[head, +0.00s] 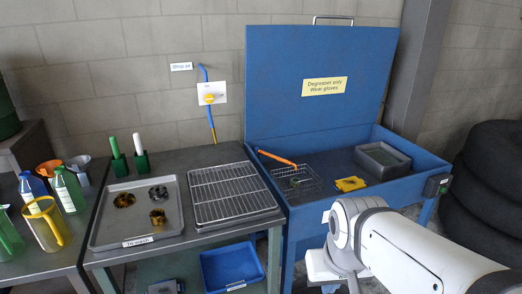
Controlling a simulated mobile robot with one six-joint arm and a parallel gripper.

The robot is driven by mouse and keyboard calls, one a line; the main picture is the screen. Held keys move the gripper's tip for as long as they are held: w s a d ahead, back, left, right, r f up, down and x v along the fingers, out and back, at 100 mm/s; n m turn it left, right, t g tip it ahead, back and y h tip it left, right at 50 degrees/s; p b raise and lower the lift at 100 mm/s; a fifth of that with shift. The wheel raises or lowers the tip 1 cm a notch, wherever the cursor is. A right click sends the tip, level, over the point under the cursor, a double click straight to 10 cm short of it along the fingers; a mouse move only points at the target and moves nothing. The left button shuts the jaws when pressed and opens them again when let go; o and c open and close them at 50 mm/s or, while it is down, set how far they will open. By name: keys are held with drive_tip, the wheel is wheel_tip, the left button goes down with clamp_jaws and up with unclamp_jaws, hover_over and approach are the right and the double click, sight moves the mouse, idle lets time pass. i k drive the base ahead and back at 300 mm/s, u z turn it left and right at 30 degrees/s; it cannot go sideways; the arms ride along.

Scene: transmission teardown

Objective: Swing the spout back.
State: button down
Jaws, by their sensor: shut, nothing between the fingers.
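An orange bar (277,159) that looks like the spout reaches from the left rim of the blue wash basin (288,232) to above a wire basket (312,186). The basket stands in the left part of the basin, with a small green part (295,181) in it. The bar's base at the rim is too small to make out. My white arm crosses the lower right, in front of the basin. My gripper is not in view.
A yellow piece (350,184) and a grey box (383,157) are in the basin. The open blue lid (310,55) stands behind. To the left are a wire rack (229,192) and a tray with several parts (110,233). Black tires (488,190) stand at the right.

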sight(257, 151)
drive_tip(key=u, duration=0.1)
drive_tip(key=i, duration=1)
drive_tip(key=u, duration=0.85)
drive_tip(key=k, duration=0.8)
drive_tip(key=z, duration=0.7)
drive_tip(key=i, duration=1)
drive_tip(key=z, duration=0.05)
